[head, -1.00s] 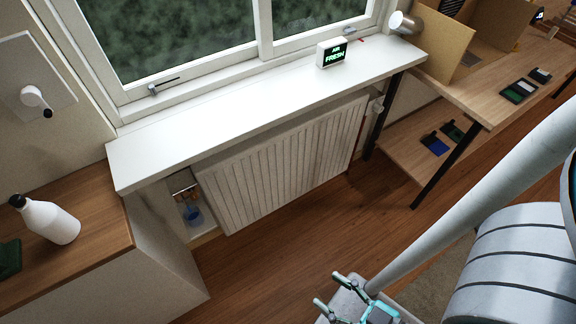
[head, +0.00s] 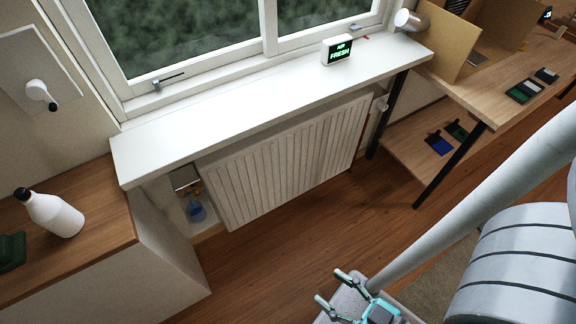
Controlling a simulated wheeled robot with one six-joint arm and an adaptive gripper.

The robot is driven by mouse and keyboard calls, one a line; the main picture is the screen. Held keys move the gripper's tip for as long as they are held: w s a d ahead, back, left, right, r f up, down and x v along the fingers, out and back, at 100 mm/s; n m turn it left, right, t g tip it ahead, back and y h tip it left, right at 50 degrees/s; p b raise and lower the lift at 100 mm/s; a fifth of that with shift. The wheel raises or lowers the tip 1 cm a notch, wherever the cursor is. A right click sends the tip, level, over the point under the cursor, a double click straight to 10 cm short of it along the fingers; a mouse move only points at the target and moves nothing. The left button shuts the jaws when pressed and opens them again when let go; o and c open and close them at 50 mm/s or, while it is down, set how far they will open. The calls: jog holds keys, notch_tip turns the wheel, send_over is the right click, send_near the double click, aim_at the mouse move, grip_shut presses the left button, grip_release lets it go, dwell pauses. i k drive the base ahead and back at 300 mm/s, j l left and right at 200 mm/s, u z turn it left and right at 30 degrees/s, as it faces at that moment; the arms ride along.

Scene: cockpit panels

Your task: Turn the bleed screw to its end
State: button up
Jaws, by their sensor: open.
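A white ribbed radiator (head: 285,160) stands under the white window sill. In the recess at its left end there is a small metallic and brownish fitting (head: 186,180), with a blue cup (head: 196,211) below it. The bleed screw itself is too small to make out. My gripper (head: 329,288) is at the bottom centre, with its fingers apart and nothing between them. It is well away from the radiator and its left end.
A wooden-topped cabinet (head: 100,205) with a white bottle (head: 55,214) stands at left. A desk (head: 480,100) with dark legs stands at right. The wooden floor between is clear.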

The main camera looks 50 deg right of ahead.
aim_at(196, 192)
jog(key=i+u, duration=0.1)
jog(key=u, duration=0.25)
jog(key=i+u, duration=0.15)
jog(key=u, duration=0.2)
jog(key=i+l+u, duration=0.1)
jog(key=u, duration=0.25)
